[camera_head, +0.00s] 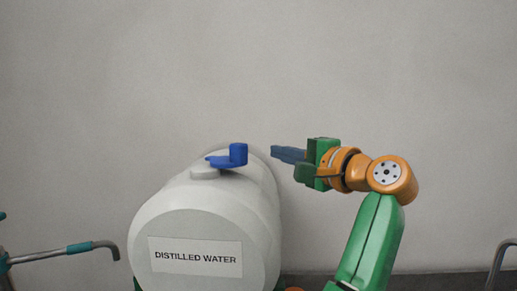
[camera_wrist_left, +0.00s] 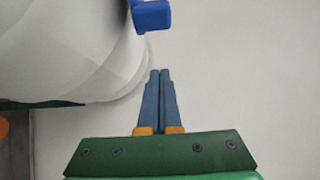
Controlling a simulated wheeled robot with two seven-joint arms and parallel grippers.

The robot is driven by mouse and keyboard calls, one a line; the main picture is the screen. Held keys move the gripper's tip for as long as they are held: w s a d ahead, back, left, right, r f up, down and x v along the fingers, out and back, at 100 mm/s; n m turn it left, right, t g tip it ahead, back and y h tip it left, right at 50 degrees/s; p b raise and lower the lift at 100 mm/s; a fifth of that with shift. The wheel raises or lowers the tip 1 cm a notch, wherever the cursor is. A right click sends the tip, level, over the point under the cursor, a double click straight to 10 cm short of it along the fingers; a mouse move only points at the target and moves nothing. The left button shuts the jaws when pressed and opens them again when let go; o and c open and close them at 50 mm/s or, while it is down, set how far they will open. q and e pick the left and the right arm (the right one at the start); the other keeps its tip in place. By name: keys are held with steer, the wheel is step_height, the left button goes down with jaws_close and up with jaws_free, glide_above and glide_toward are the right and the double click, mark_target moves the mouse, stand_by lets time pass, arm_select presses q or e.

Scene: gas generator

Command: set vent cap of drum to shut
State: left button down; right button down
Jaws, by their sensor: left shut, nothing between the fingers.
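The white drum (camera_head: 205,205) lies on its side with a "DISTILLED WATER" label (camera_head: 195,257) on its front end. Its blue vent cap (camera_head: 228,158) sits on a pale neck on top, with a flat part to the left and a raised tab at the right. My left gripper (camera_head: 274,152) is shut and empty, to the right of the cap and apart from it, fingers pointing left. In the left wrist view the closed fingertips (camera_wrist_left: 160,72) are below the blue cap (camera_wrist_left: 152,16), with the drum (camera_wrist_left: 75,45) at upper left. My right gripper is not in view.
A plain grey wall (camera_head: 400,70) stands behind the drum. A grey pipe handle with a teal sleeve (camera_head: 80,247) is at the lower left, and another grey pipe (camera_head: 499,262) is at the right edge. The space above the drum is clear.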

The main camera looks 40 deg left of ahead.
mark_target(229, 153)
arm_select(q)
steer(key=shift+s+a+r+p, duration=0.1)
steer(key=shift+s+a+p, duration=0.35)
steer(key=shift+s+a, duration=1.3)
steer(key=shift+w+a, duration=0.15)
steer(key=shift+w+a, duration=0.1)
